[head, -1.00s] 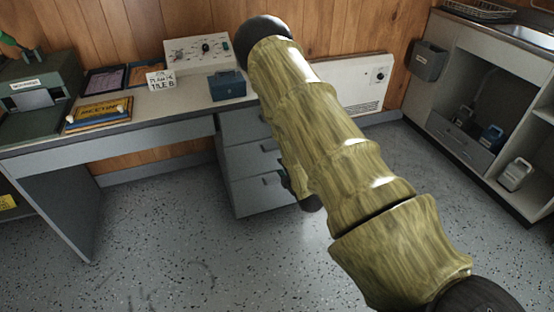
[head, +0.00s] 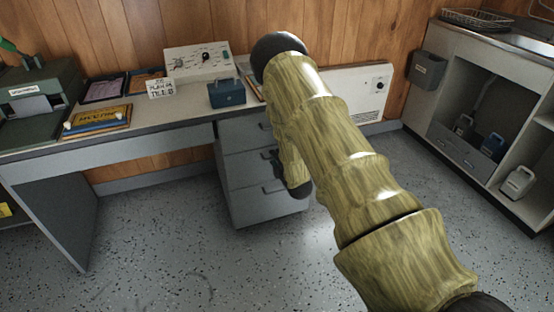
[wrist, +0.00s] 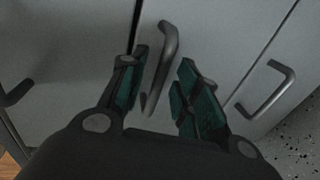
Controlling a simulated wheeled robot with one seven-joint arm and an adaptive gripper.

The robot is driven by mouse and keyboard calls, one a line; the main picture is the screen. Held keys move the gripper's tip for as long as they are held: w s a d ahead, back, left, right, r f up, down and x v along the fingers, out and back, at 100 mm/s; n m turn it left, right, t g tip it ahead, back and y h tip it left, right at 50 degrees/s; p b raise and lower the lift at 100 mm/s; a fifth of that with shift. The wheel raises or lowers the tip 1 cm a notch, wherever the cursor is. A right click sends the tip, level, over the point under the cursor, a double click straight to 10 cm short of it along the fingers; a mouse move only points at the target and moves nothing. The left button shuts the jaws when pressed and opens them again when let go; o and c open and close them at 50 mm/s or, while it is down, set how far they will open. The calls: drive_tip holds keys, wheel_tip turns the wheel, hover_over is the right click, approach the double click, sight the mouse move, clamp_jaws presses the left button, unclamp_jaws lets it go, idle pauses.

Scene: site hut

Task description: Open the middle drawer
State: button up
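The grey drawer unit under the desk has three stacked drawers. The middle drawer (head: 247,167) is partly covered by my arm in the head view and looks closed. In the wrist view the middle drawer's dark bar handle (wrist: 167,55) lies between the green-padded fingers of my gripper (wrist: 165,85). The fingers are apart, with a gap visible on the handle's right; I cannot tell whether the left finger touches it. In the head view my gripper (head: 279,163) is small and dark at the drawer front, mostly hidden by my arm.
The bottom drawer's handle (wrist: 268,90) is to the right in the wrist view, the top drawer's handle (wrist: 16,92) to the left. A desk (head: 160,125) carries a blue box (head: 227,93) and a control panel (head: 197,62). Speckled floor (head: 190,240) is clear in front.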

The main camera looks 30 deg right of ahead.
drive_tip(key=shift+w+d, duration=0.1)
drive_tip(key=shift+w, duration=0.25)
clamp_jaws()
